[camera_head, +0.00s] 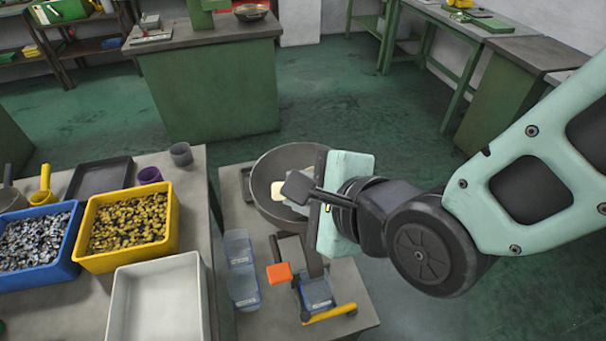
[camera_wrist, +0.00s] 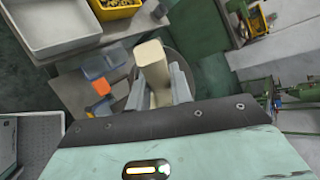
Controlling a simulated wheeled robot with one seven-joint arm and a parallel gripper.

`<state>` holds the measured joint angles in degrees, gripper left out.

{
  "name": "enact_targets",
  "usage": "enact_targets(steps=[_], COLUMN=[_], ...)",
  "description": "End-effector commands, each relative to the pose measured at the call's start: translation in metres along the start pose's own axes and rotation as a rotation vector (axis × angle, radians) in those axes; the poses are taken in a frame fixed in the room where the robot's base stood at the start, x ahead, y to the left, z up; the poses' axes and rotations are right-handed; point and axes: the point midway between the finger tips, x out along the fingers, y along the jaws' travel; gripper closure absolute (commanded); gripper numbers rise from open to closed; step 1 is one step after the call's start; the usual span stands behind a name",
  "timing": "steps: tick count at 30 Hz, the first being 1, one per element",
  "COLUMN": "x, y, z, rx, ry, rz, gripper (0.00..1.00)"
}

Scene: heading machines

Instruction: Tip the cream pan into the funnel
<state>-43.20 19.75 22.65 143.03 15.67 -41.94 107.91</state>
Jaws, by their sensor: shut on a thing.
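The cream pan (camera_wrist: 153,66) is between the two grey fingers of my gripper (camera_wrist: 157,92) in the wrist view, and the gripper is shut on it. The pan points away from my palm. In the head view a small part of the cream pan (camera_head: 279,191) shows over the wide grey round funnel (camera_head: 263,172); my wrist hides the rest. The funnel's rim (camera_wrist: 184,68) shows behind the pan in the wrist view. I cannot tell whether the pan touches the funnel, how far it is tilted, or what it holds.
Clear blue bins (camera_head: 241,270) and a frame with an orange block (camera_head: 279,273) stand near the funnel on the same stand. The left table holds a blue crate (camera_head: 38,262), a yellow crate (camera_head: 128,259) and an empty white tray (camera_head: 158,300). Floor behind is clear.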

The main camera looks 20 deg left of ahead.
Motion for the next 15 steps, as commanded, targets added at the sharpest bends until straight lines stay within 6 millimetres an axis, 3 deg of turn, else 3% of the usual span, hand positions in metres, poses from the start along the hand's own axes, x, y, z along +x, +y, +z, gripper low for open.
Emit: enact_targets(steps=[15], x=[0.004], y=[-0.019], z=[0.008], rx=[0.032], ry=[0.054], rz=[0.124], gripper=[1.0])
